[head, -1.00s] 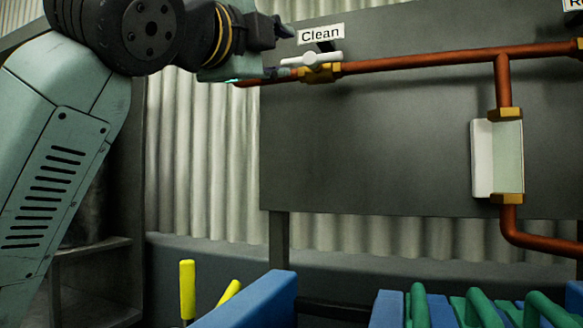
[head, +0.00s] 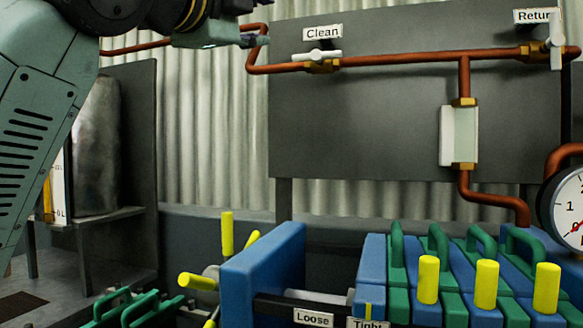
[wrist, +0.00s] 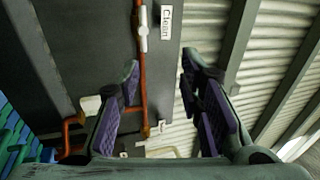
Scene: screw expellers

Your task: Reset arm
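My gripper (wrist: 160,105) is open in the wrist view, with its two purple-padded fingers apart and nothing between them. In the head view my gripper (head: 252,40) is at the top, left of the "Clean" label (head: 322,32) and in front of the looped end of the copper pipe. The white valve handle (head: 316,55) lies along the pipe under that label, a little right of my gripper and apart from it. The wrist view also shows this handle (wrist: 143,28) beyond the fingers.
A copper pipe (head: 400,59) crosses a grey panel (head: 370,120) to a "Return" valve with an upright white handle (head: 556,40). Below stand blue and green press plates (head: 262,275) with yellow handles (head: 485,285), and a gauge (head: 572,212). A shelf stands at left.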

